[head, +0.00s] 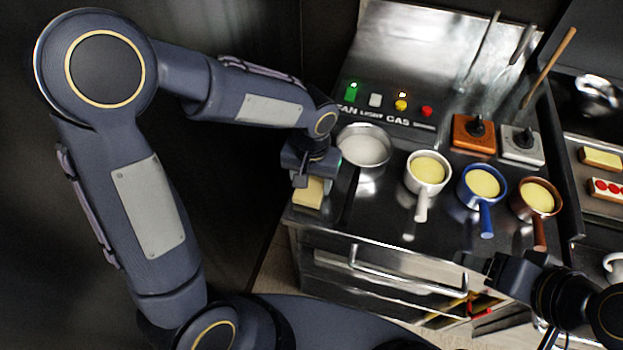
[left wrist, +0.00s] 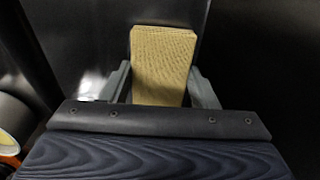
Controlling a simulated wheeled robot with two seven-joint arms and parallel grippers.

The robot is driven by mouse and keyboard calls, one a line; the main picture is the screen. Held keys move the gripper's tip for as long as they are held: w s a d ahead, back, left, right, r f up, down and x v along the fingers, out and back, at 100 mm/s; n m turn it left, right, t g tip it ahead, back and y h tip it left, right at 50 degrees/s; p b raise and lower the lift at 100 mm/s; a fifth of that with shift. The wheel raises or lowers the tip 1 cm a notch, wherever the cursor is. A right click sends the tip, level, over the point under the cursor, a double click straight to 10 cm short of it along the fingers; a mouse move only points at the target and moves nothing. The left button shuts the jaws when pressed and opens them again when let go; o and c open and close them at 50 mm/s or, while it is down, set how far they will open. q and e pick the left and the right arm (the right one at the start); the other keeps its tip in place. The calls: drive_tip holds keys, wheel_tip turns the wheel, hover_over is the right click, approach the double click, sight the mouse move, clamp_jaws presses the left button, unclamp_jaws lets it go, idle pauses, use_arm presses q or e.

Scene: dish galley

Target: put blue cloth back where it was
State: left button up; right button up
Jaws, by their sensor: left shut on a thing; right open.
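I see no blue cloth in either view. My left gripper (head: 303,176) is shut on a yellow block (head: 309,193) with a woven-looking surface, perhaps a folded cloth, at the left end of the steel counter. In the left wrist view the yellow block (left wrist: 163,65) sits between the two fingers (left wrist: 163,88). I cannot tell whether it touches the counter. My right gripper (head: 478,267) is open and appears empty, in front of the counter's right part.
A steel bowl (head: 364,147) stands close to the right of my left gripper. White (head: 427,172), blue (head: 482,186) and copper (head: 537,198) pans stand further right. Behind are orange (head: 474,133) and white (head: 521,145) knob boxes. A drawer handle (head: 405,272) juts out in front.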

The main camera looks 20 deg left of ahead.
sight(312, 185)
use_arm(q)
drive_tip(key=shift+f, duration=0.25)
drive_tip(key=o, duration=0.4)
drive_tip(key=shift+f, duration=0.1)
drive_tip(key=o, duration=0.5)
wheel_tip(312, 185, up, 12)
drive_tip(key=s+a+t+h, duration=0.1)
drive_tip(key=s+a+t, duration=0.1)
drive_tip(key=s, duration=0.3)
drive_tip(key=s+a+n+t+h, duration=0.1)
drive_tip(key=s+a, duration=0.3)
drive_tip(key=s, duration=0.1)
drive_tip(key=s+a+n+t+h, duration=0.1)
drive_tip(key=s+a+t, duration=0.1)
drive_tip(key=s, duration=0.4)
drive_tip(key=shift+s+a+f+t+h, duration=0.1)
drive_tip(key=shift+a+f+t+h, duration=0.25)
drive_tip(key=shift+a, duration=0.2)
